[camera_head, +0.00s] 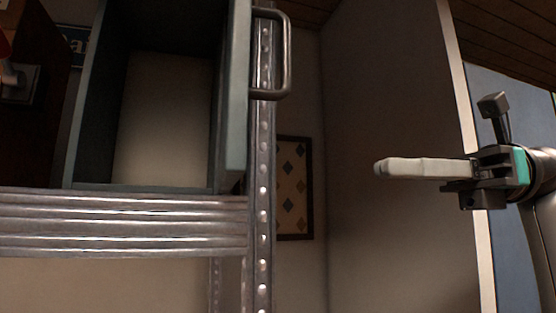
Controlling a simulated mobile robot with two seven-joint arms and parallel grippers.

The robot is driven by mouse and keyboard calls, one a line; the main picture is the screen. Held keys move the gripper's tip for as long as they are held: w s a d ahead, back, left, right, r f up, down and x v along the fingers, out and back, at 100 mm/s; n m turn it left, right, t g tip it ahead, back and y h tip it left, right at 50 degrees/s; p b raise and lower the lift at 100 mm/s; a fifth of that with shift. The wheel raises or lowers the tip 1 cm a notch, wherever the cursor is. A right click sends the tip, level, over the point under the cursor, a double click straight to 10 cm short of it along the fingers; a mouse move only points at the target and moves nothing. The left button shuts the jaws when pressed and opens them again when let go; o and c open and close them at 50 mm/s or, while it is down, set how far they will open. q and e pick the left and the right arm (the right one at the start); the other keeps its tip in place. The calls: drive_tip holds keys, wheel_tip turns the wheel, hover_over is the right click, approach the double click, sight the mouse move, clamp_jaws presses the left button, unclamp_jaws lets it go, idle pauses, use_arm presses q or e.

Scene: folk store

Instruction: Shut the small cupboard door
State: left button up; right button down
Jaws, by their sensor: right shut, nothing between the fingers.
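A small grey-green cupboard (95,110) stands on a metal shelf, with its pale inside in view. Its door (237,90) stands open on the right side and shows nearly edge-on. A curved metal handle (286,55) sticks out to the right from the door. My right gripper (380,168) is at the right, well to the right of the door and lower than the handle. Its fingers are together, point left and hold nothing. It touches neither door nor handle. My left gripper is not in view.
The ribbed metal shelf beam (120,225) runs below the cupboard, and a perforated metal post (264,160) rises just right of the door. A framed diamond-pattern picture (294,190) hangs behind. A large plain panel (395,80) stands behind my right gripper.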

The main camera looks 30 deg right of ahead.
drive_tip(key=p+x, duration=0.3)
drive_tip(key=x, duration=0.9)
drive_tip(key=shift+a, duration=0.2)
drive_tip(key=shift+w, duration=0.1)
drive_tip(key=shift+d, duration=0.1)
